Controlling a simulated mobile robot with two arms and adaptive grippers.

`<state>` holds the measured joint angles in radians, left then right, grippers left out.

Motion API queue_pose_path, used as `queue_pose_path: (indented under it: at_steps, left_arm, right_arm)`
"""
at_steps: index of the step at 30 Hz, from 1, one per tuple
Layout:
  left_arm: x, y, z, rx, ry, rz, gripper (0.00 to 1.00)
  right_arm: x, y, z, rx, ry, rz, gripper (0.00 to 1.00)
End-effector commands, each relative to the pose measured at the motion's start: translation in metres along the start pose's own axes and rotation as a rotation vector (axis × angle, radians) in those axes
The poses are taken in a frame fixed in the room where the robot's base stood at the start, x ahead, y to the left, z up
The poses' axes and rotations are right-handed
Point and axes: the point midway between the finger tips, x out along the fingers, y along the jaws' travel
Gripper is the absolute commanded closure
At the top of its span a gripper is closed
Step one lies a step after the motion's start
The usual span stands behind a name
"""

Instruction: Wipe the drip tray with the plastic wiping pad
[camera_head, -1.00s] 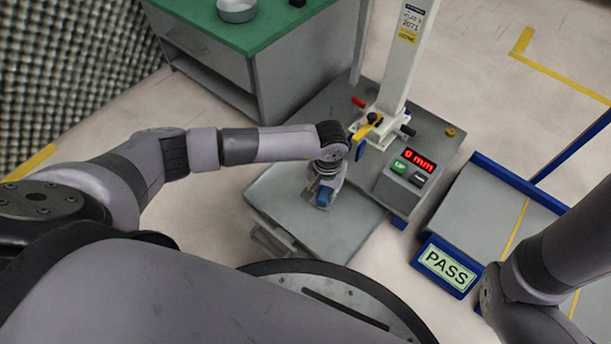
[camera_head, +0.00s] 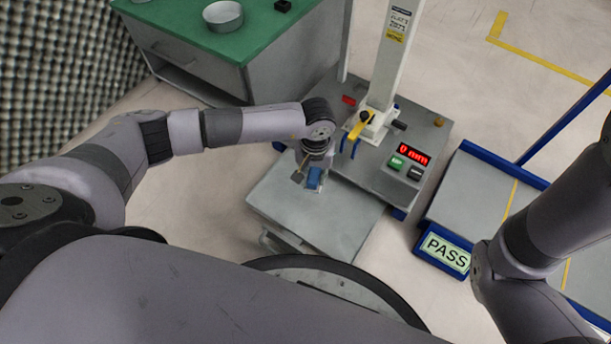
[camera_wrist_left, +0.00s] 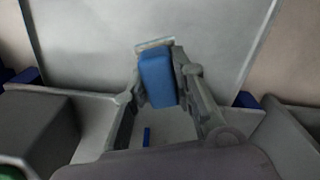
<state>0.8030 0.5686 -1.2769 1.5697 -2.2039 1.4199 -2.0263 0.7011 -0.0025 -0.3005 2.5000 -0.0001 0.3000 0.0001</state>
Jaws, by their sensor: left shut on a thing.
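The drip tray (camera_head: 338,222) is the flat grey plate at the front of the test machine; its surface also shows in the left wrist view (camera_wrist_left: 90,35). My left gripper (camera_head: 308,174) is over the back part of this plate, pointing down. It is shut on the blue wiping pad (camera_head: 314,179). In the left wrist view the pad (camera_wrist_left: 157,80) stands between the fingers. I cannot tell whether the pad touches the plate. My right arm enters from the right edge; its gripper is out of view.
Behind the plate stands the machine's white column (camera_head: 388,70), with a yellow lever (camera_head: 358,126) and a red "0 mm" display (camera_head: 413,154). A blue-edged platform with a PASS sign (camera_head: 445,251) is at right. A green-topped cabinet (camera_head: 250,35) holding a round metal dish (camera_head: 223,15) is behind left.

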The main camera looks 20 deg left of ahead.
Motion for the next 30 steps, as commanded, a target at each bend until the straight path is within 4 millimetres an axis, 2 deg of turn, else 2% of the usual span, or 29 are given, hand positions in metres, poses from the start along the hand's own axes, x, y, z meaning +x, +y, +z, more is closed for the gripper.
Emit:
queue_pose_path:
  at_steps: [1,6,17,20,23,25,29,30]
  left_arm:
    - [-0.008,0.0,-0.001,-0.002,0.001,0.0,0.98]
    - [-0.021,0.001,-0.002,-0.009,0.001,0.0,0.98]
    - [-0.022,0.002,-0.002,-0.011,0.0,0.0,0.98]
    - [-0.029,0.002,-0.004,-0.011,0.001,0.002,0.98]
    - [-0.054,0.001,-0.008,-0.007,0.004,0.006,0.98]
    - [-0.083,-0.001,-0.012,-0.003,0.005,0.009,0.98]
    - [-0.156,-0.006,-0.02,0.014,0.006,0.018,0.98]
    - [-0.18,-0.007,-0.021,0.022,0.005,0.021,0.98]
  right_arm:
    - [0.006,0.001,0.002,-0.001,0.002,0.0,0.6]
    - [0.011,0.003,0.005,-0.001,-0.001,0.001,0.6]
    - [0.006,0.004,0.009,0.0,-0.018,0.004,0.6]
    - [0.009,0.004,0.009,-0.001,-0.015,0.003,0.6]
    - [0.005,0.008,0.022,0.004,-0.052,0.016,0.6]
    - [0.001,0.011,0.034,0.009,-0.089,0.028,0.6]
    - [-0.012,0.018,0.054,0.02,-0.171,0.059,0.6]
    - [-0.018,0.02,0.059,0.024,-0.199,0.069,0.6]
